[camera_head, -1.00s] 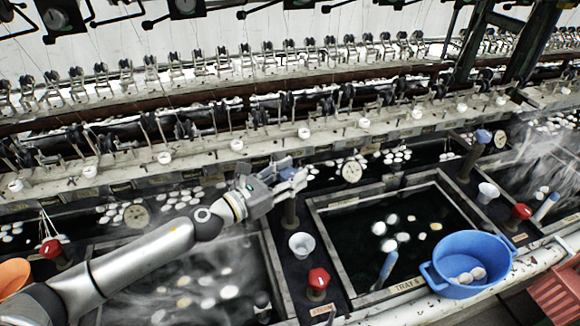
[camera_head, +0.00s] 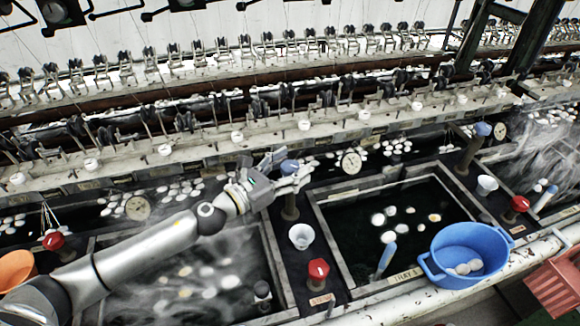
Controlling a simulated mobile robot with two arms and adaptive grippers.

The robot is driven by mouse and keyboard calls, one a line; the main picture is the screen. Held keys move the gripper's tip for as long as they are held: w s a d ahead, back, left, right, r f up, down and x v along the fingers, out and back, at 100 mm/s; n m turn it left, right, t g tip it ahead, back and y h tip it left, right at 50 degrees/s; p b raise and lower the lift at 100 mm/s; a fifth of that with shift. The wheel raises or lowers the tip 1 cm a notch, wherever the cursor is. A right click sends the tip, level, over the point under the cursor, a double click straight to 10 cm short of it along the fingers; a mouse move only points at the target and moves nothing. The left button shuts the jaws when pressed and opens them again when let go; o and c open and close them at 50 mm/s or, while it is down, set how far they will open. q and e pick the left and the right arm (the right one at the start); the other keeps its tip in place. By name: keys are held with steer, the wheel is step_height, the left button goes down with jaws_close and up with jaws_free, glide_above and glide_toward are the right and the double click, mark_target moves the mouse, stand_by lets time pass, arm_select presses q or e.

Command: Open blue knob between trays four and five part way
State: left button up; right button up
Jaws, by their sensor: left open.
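The blue knob (camera_head: 289,167) sits on top of a dark post (camera_head: 290,208) on the strip between the steaming tray on the left and the tray labelled TRAY 5 (camera_head: 328,232). My left gripper (camera_head: 288,172) comes in from the left at knob height. It is open, with one finger beyond the knob and the other on the near side. I cannot tell whether the fingers touch the knob. Part of the knob is hidden by the gripper. My right gripper is not in view.
On the same strip stand a white cup (camera_head: 301,236) and a red knob (camera_head: 318,270). A blue basin (camera_head: 440,272) with pale cocoons stands at the front right. Another blue knob (camera_head: 482,129) is farther right.

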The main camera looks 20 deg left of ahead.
arm_select(q)
steer(key=v, duration=1.2)
stand_by(0.3)
